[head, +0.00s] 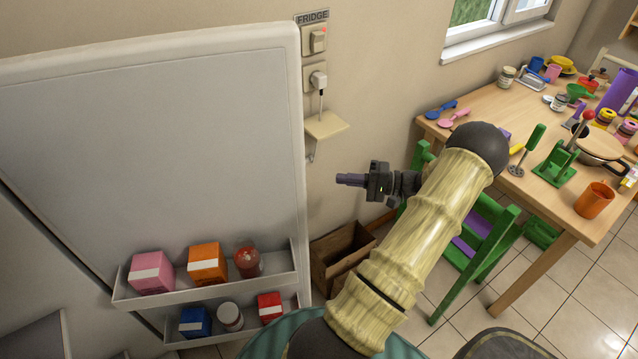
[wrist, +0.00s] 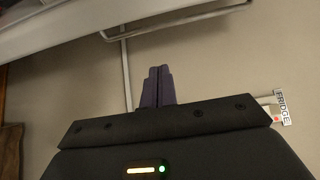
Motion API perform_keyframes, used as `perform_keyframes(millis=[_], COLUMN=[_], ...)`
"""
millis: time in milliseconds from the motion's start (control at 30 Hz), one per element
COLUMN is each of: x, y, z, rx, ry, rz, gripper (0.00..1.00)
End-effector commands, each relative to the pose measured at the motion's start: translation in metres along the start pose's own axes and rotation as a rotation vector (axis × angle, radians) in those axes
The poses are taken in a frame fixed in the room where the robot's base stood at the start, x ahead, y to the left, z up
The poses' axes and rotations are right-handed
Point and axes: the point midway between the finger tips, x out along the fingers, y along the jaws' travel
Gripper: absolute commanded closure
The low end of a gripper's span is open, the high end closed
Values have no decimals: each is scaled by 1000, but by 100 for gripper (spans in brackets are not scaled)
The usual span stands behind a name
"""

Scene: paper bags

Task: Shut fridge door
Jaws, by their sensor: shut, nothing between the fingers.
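The fridge door (head: 160,140) stands open on the left of the head view, its inner side facing me. Its shelves (head: 285,279) hold pink, orange and blue cartons and jars. My gripper (head: 342,180) is to the right of the door's edge, apart from it, in front of the wall. Its purple fingers (wrist: 157,87) are together and empty in the wrist view. A pale edge that may be part of the door (wrist: 90,22) crosses the top left of the wrist view. The fridge body is mostly hidden behind the door.
A wooden crate (head: 325,262) stands on the floor below my gripper. A switch labelled FRIDGE (head: 312,16), a plug (head: 319,80) and a small wall shelf (head: 326,126) are on the wall. A cluttered table (head: 545,225) and green chair (head: 487,250) stand right.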

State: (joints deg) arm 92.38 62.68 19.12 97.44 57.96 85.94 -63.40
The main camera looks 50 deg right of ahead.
Motion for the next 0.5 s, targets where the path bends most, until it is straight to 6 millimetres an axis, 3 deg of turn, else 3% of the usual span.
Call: perform_keyframes(millis=[167, 500], x=[20, 81], y=[-2, -2], z=[1, 2], rx=[2, 3], ry=[-10, -16], rz=[-2, -2], gripper=[100, 100])
